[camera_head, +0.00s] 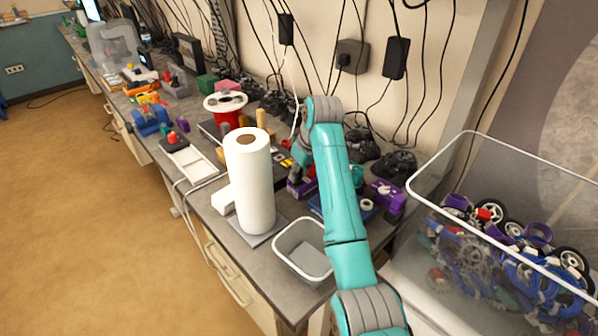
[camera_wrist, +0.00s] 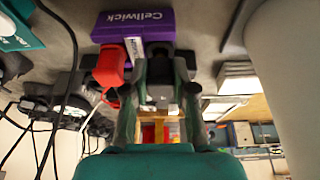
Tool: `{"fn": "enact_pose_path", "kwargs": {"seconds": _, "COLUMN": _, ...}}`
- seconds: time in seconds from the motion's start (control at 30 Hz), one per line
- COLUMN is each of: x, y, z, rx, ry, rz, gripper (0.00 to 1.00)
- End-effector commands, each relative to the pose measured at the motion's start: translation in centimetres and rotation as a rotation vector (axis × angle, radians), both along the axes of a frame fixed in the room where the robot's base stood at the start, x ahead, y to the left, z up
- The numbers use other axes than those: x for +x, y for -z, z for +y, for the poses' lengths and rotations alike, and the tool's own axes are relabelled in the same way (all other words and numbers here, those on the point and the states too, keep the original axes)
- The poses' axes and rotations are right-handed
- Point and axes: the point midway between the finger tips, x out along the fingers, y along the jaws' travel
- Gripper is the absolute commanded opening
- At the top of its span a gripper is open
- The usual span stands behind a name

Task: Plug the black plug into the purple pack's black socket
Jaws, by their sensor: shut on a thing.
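The purple pack (camera_wrist: 165,24), lettered "Cellwick", lies on the grey bench at the top of the wrist view. In the head view the purple pack (camera_head: 300,188) shows beside my arm, just below my gripper (camera_head: 302,165). In the wrist view my gripper (camera_wrist: 161,76) is shut on a dark thing, which looks like the black plug (camera_wrist: 160,92), close to the pack's near edge. A red connector (camera_wrist: 109,67) is beside the left finger, near the pack. The black socket is hidden, and I cannot tell whether the plug touches it.
A paper roll (camera_head: 250,185) and a grey bin (camera_head: 302,250) stand close to my arm. Another purple pack (camera_head: 386,196) lies to its right. Black controllers (camera_head: 395,165) and hanging cables line the wall. A clear tub (camera_head: 440,160) of parts stands right.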

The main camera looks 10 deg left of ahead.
Motion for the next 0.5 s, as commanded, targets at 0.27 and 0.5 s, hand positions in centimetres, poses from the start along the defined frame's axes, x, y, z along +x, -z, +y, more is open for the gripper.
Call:
{"fn": "enact_pose_path", "kwargs": {"seconds": 0.27, "x": 0.00, "y": 0.20, "z": 0.00, "rx": 0.000, "ry": 0.000, "rz": 0.000, "gripper": 0.00}}
{"fn": "enact_pose_path", "kwargs": {"seconds": 0.5, "x": 0.01, "y": 0.60, "z": 0.00, "rx": 0.000, "ry": 0.000, "rz": 0.000, "gripper": 0.00}}
